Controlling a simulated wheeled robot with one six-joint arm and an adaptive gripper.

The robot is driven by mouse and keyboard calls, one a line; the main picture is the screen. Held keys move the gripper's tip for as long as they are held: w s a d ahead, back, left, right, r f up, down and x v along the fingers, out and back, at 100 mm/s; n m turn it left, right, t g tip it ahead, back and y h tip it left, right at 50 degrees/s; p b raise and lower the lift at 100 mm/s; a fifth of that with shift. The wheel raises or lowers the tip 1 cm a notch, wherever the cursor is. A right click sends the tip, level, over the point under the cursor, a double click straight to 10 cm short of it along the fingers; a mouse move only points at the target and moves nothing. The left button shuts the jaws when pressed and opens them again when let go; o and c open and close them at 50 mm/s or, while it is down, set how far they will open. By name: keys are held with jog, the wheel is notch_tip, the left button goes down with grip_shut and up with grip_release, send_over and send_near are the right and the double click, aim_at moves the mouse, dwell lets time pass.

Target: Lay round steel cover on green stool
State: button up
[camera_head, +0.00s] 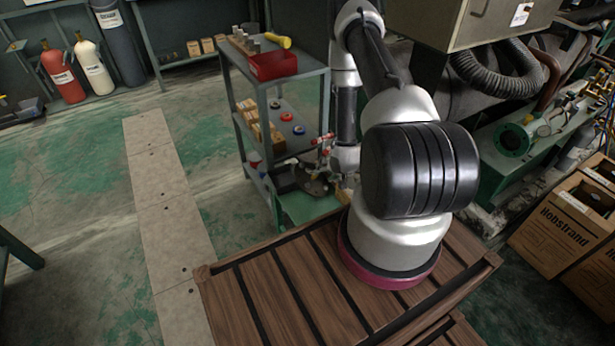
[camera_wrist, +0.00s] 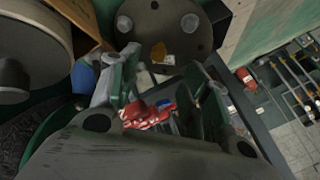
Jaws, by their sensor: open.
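A round grey steel cover (camera_wrist: 183,44), with pale round spots and a yellowish tag, lies at the top middle of the wrist view. In the head view a dark disc that looks like this cover (camera_head: 317,187) shows at the stool's back edge; I cannot tell whether it rests on it. My gripper (camera_wrist: 160,88) is open, its fingers apart and short of the cover. No hold on the cover shows.
A grey shelf cart (camera_head: 283,92) with a red bin (camera_head: 272,65) stands close behind the stool. A red and white item (camera_wrist: 148,115) shows between my fingers, its contact unclear. Cardboard boxes (camera_head: 565,225) and green machinery (camera_head: 515,140) stand right. The left floor is open.

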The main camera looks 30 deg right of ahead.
aim_at(317, 176)
jog(key=x, duration=0.8)
jog(key=shift+w+d+f, duration=0.1)
jog(key=shift+w+f, duration=0.05)
grip_shut()
